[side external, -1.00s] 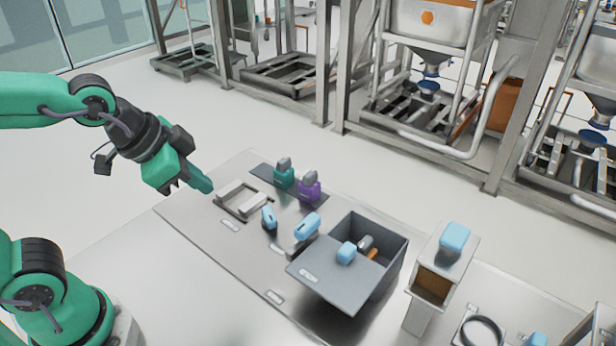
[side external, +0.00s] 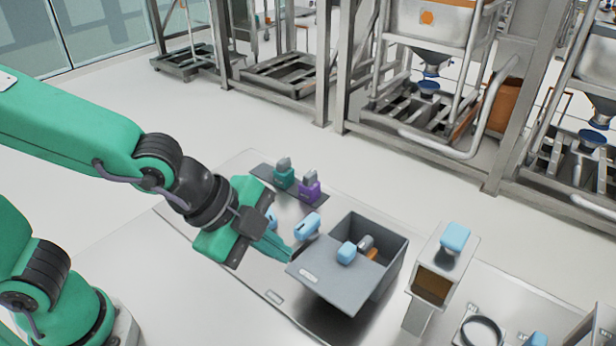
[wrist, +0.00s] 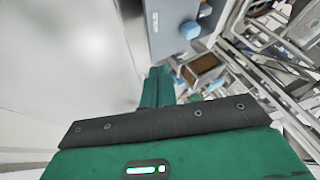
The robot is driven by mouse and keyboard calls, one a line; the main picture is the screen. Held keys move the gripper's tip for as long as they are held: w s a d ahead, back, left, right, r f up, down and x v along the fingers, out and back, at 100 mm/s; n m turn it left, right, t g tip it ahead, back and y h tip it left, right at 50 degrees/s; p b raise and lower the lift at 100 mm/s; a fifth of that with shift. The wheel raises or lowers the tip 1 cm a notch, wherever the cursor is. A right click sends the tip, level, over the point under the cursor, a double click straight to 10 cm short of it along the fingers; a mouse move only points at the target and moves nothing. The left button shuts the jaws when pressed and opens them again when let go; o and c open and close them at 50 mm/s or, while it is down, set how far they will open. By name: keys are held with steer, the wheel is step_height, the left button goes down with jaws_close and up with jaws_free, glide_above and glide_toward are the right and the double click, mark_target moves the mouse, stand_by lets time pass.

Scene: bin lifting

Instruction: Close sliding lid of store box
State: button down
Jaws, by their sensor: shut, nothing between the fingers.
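The grey store box (side external: 388,268) stands on the bench in the side view, its top partly open. Its flat grey sliding lid (side external: 325,284) sticks out on the near left side, with a pale label and a light blue knob (side external: 346,254) near the opening. My gripper (side external: 284,256) is shut and empty, its green fingers pointing at the lid's left edge. In this view they look very close to it; contact cannot be told. The wrist view shows the gripper's fingers (wrist: 158,80) below the lid (wrist: 168,42) and the blue knob (wrist: 190,30).
A grey tool and an orange item (side external: 372,254) lie inside the box. A stand with a blue top (side external: 455,237) is to the right. Behind my gripper are a blue-handled tool (side external: 307,225), a teal object (side external: 284,176) and a purple object (side external: 309,188).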

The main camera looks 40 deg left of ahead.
steer(key=shift+f, duration=0.1)
glide_toward(346, 269)
steer(key=shift+s+d+f, duration=0.35)
steer(key=shift+f, duration=0.3)
steer(key=shift+s+d+f, duration=0.35)
steer(key=shift+f, duration=0.3)
steer(key=shift+s+d+f, duration=0.35)
steer(key=shift+f, duration=0.3)
steer(key=shift+w+f, duration=0.15)
steer(key=shift+w, duration=1.9)
steer(key=shift+t+y, duration=0.5)
steer(key=shift+y, duration=0.1)
steer(key=w, duration=1.1)
steer(key=shift+w, duration=0.1)
